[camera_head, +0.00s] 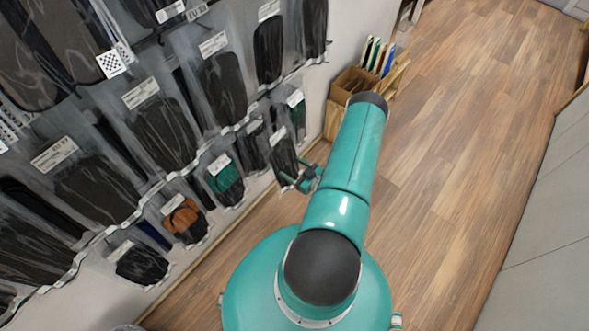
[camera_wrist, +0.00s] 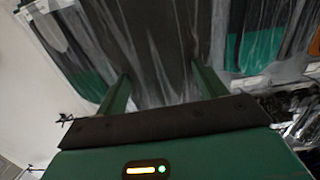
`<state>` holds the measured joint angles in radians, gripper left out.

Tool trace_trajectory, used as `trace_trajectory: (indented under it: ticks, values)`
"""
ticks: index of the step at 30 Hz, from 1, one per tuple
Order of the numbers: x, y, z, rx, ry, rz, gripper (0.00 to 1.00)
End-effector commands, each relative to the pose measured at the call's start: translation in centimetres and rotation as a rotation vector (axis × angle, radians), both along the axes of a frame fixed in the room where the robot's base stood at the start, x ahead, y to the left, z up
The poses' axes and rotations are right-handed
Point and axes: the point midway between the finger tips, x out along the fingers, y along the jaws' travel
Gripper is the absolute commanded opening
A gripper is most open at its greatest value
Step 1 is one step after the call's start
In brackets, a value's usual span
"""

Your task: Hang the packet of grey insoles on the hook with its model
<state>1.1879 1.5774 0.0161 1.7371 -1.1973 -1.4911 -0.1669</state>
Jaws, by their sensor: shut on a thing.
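In the wrist view my gripper (camera_wrist: 163,82) has its two green fingers at either side of a clear packet with a dark grey insole (camera_wrist: 155,40), and is shut on it. The packet fills the upper middle of that view. In the head view my gripper (camera_head: 303,179) is small, beside the wall display, at the lower end of a dark grey packet (camera_head: 284,158) with a white label. I cannot tell whether that packet hangs on a hook. The hooks are mostly hidden by packets. Similar grey packets (camera_head: 224,88) hang higher up.
Several rows of packets cover the wall at left, including a green one (camera_head: 226,182) and an orange-brown one (camera_head: 183,218). Green packets flank the held one in the wrist view (camera_wrist: 250,50). A wooden box (camera_head: 352,88) with upright sheets stands beyond. Wooden floor (camera_head: 450,150) at right is clear.

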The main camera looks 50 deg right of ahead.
Motion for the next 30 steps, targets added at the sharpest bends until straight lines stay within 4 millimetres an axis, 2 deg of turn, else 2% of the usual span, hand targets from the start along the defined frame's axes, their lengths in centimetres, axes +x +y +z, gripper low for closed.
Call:
trace_trajectory:
  ticks: [30]
  values:
    - [5.0,0.2,-0.4,0.001,-0.002,0.000,0.46]
